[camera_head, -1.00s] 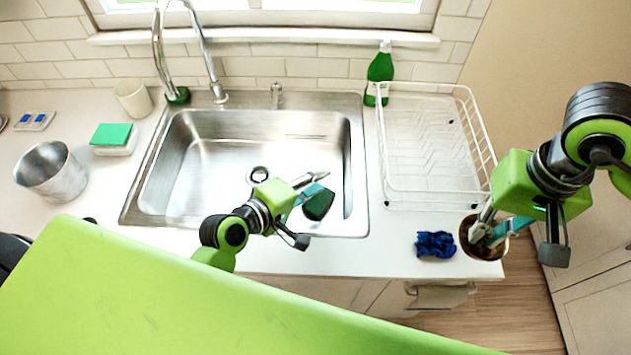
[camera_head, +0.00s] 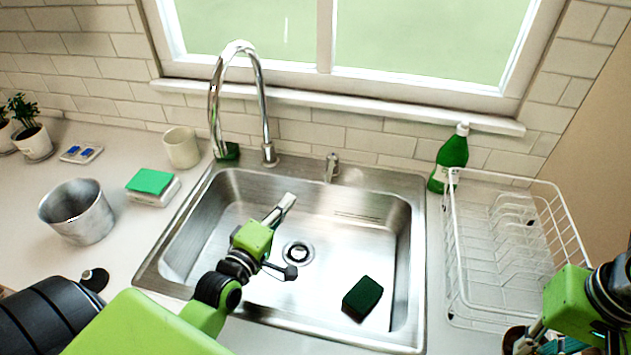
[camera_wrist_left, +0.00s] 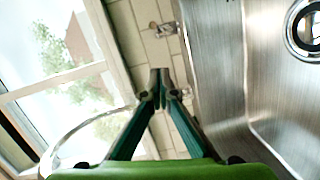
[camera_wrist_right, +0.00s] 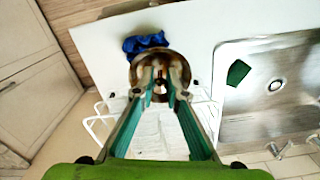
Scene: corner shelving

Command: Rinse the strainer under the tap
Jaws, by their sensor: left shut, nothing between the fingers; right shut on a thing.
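I cannot make out the strainer for certain. The chrome tap (camera_head: 262,95) arches up behind the steel sink (camera_head: 330,192). My left gripper (camera_head: 287,203) is shut and empty above the sink, left of a dark green sponge (camera_head: 362,298) on its floor. Its closed fingertips (camera_wrist_left: 162,88) show in the left wrist view. My right gripper (camera_head: 530,340) is at the lower right, partly cut off. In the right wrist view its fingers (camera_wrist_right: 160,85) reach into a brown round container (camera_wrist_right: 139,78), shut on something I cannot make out.
A metal pot (camera_head: 78,226), a white cup (camera_head: 182,148) and a green-topped sponge stack (camera_head: 152,182) stand left of the sink. A green bottle (camera_head: 452,160) and a white dish rack (camera_head: 455,250) stand right. A blue cloth (camera_wrist_right: 145,42) lies beside the brown container.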

